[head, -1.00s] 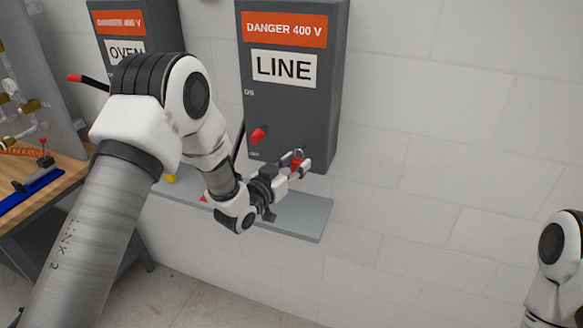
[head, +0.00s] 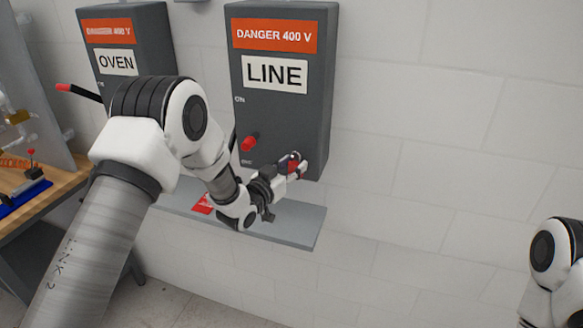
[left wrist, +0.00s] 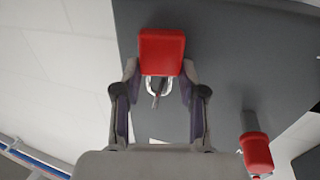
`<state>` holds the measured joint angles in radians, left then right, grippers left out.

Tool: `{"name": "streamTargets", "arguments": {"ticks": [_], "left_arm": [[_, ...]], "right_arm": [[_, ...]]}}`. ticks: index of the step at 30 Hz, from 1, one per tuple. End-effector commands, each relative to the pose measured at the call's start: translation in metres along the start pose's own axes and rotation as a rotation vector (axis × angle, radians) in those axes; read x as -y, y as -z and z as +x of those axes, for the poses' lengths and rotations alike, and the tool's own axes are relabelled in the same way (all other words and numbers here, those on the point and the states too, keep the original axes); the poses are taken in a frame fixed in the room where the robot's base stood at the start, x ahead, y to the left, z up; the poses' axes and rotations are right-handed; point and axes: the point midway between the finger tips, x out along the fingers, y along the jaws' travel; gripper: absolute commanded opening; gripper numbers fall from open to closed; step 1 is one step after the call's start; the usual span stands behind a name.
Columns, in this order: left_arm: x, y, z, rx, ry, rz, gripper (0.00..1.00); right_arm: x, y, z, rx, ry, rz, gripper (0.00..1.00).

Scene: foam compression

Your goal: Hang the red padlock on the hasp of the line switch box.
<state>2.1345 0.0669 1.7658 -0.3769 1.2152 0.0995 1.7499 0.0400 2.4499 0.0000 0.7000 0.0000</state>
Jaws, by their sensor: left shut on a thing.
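The grey line switch box (head: 283,110) hangs on the wall with a LINE label and a red-tipped lever (head: 250,142). My left gripper (head: 297,166) is at the lower front of this box, shut on the red padlock (head: 293,168). In the left wrist view the padlock (left wrist: 161,50) sits between the two fingertips, with its metal shackle (left wrist: 150,88) towards the palm. A thin dark piece shows within the shackle's outline; I cannot tell whether it is the hasp or passes through. My right gripper is not in view.
A grey shelf (head: 295,228) runs below the boxes, with a red tag (head: 203,204) on it. The OVEN box (head: 150,60) hangs to the left. A wooden bench (head: 62,190) stands at far left. The wall to the right is bare.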

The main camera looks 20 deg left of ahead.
Motion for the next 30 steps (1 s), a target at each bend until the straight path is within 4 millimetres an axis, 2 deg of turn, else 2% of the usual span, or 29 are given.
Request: {"name": "streamTargets", "arguments": {"ticks": [9,10,12,23,26,30], "left_arm": [[0.0,0.0,0.0,0.0,0.0,0.0,0.03],[0.0,0.0,0.0,0.0,0.0,0.0,0.44],[0.0,0.0,0.0,0.0,0.0,0.0,0.69],[0.0,0.0,-0.003,0.001,0.0,0.0,0.7],[0.001,0.0,-0.015,0.002,0.001,-0.001,0.7],[0.001,0.0,-0.048,0.003,0.002,-0.004,0.7]], "right_arm": [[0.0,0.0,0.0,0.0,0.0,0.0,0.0],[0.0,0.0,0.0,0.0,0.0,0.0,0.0],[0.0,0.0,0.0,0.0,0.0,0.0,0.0],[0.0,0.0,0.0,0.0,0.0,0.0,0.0],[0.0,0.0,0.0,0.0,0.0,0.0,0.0],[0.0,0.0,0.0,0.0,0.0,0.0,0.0]]}}
